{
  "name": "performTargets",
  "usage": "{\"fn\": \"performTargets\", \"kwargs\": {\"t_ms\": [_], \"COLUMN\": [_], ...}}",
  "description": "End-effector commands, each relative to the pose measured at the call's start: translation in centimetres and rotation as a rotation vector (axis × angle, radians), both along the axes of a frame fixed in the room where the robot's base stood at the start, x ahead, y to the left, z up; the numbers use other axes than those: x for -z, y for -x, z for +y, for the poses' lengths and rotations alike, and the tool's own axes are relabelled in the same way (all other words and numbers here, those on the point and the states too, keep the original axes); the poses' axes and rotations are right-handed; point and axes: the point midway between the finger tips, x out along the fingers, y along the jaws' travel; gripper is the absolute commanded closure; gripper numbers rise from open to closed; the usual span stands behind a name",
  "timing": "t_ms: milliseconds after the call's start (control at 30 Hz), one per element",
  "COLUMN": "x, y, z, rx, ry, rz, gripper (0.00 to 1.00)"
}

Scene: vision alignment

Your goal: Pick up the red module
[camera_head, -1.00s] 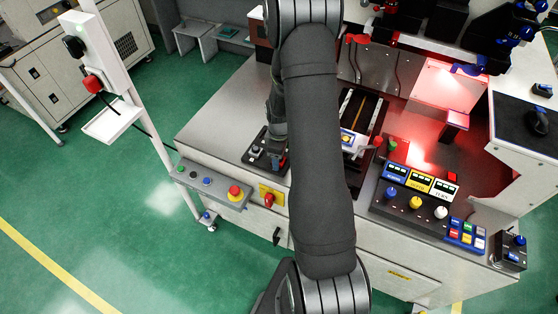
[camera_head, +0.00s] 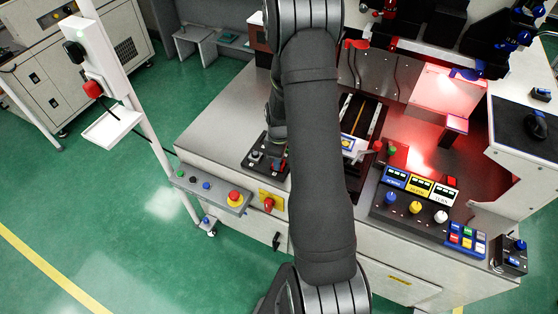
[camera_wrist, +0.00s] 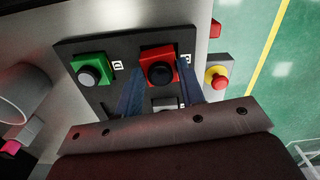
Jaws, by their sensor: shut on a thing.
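The red module (camera_wrist: 158,66) is a red square block with a round black top, seen in the upper middle of the wrist view. My gripper (camera_wrist: 160,78) has its two dark blue fingers on either side of it and is shut on it. The module is over its place on the dark module plate (camera_wrist: 122,48); I cannot tell whether it still touches the plate. In the head view the plate (camera_head: 252,160) lies on the bench left of my arm, and my arm hides much of the gripper.
A green module (camera_wrist: 91,70) sits left of the red one, and a grey module (camera_wrist: 165,103) is close below, partly hidden by my gripper. A red-and-yellow stop button (camera_wrist: 216,77) is to the right. The bench (camera_head: 215,125) is bare left of the plate.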

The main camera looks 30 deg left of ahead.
Motion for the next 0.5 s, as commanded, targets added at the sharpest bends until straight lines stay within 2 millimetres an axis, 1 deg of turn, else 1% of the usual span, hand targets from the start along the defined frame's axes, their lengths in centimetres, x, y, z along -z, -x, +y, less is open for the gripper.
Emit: {"fn": "performTargets", "kwargs": {"t_ms": [167, 233, 500], "x": [-2.2, -3.5, -7.0], "y": [-0.1, -0.1, -0.4], "z": [0.1, 0.1, -6.3], "rx": [0.000, 0.000, 0.007], "ry": [-0.002, -0.003, -0.001], "rz": [-0.003, -0.004, -0.002], "gripper": [0.87, 0.87, 0.87]}}
